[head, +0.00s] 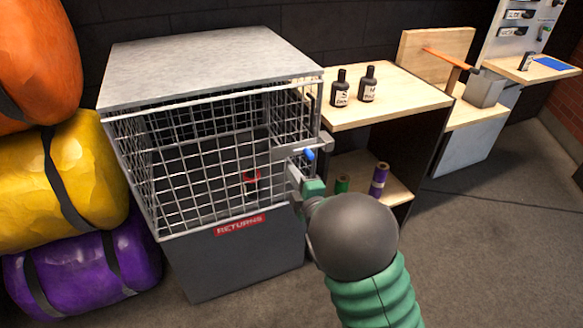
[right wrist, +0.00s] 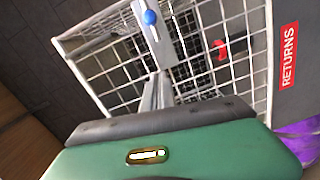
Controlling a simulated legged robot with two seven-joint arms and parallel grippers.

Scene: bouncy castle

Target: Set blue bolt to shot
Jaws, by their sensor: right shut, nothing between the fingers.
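The blue bolt knob (head: 309,154) sits on a grey latch plate (head: 322,146) at the right front edge of the wire cage (head: 185,160). In the right wrist view the blue knob (right wrist: 150,17) is at the top, on the grey plate (right wrist: 158,45). My right gripper (head: 293,172) is shut and empty, its fingertips just below and left of the knob in the head view. In the wrist view the fingers (right wrist: 157,88) point at the plate below the knob. I cannot tell whether they touch the plate. My left gripper is not in view.
A red object (head: 251,180) is behind the mesh, above the RETURNS label (head: 240,225). A wooden shelf unit (head: 395,95) with two dark bottles (head: 354,88) stands right of the cage. Stuffed bags (head: 65,180) are stacked at left. Floor at right is clear.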

